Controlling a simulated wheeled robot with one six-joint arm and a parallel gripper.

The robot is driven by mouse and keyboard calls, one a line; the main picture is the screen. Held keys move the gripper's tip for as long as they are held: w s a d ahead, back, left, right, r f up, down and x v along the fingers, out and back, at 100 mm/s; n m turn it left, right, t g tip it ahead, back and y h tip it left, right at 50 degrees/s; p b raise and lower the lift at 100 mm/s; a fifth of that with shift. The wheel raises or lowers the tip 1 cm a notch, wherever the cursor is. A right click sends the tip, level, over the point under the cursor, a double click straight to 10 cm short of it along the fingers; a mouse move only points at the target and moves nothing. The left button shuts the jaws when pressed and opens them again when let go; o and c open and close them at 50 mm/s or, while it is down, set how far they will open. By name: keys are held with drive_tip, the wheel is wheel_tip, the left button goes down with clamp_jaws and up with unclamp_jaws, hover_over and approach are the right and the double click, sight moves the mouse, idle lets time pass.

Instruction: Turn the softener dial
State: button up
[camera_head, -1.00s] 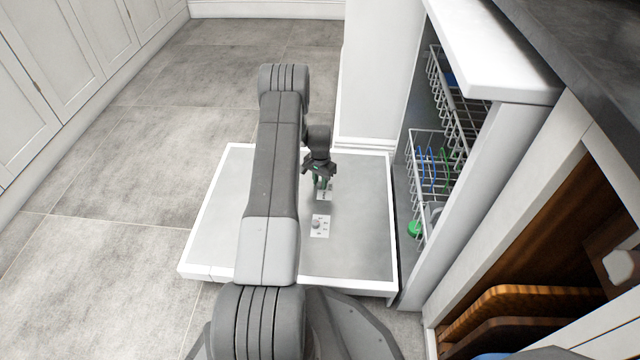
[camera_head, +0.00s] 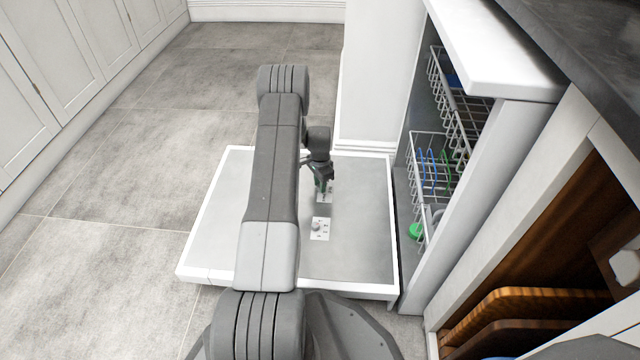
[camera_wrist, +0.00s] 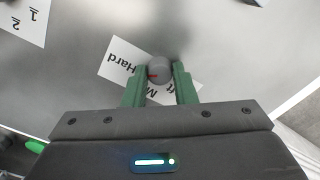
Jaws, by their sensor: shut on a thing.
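The softener dial (camera_wrist: 159,67) is a small round grey knob with a red mark. It stands on a white label (camera_wrist: 122,63) that reads "Hard", with other words partly covered. My gripper (camera_wrist: 161,76) has its green fingers on both sides of the knob and is shut on it. In the head view my gripper (camera_head: 323,188) points down onto the far label on the open dishwasher door (camera_head: 360,225), and it hides the knob there.
A second knob (camera_head: 316,226) on its own white label is nearer on the door. The dishwasher racks (camera_head: 432,165) stand to the right, with a green cap (camera_head: 415,231) low down. White cupboards line the left, with clear floor between.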

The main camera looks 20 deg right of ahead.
drive_tip(key=o, duration=1)
wheel_tip(320, 180, up, 14)
drive_tip(key=p, duration=0.5)
drive_tip(key=shift+f, duration=0.1)
wheel_tip(320, 180, down, 14)
drive_tip(key=b, duration=0.5)
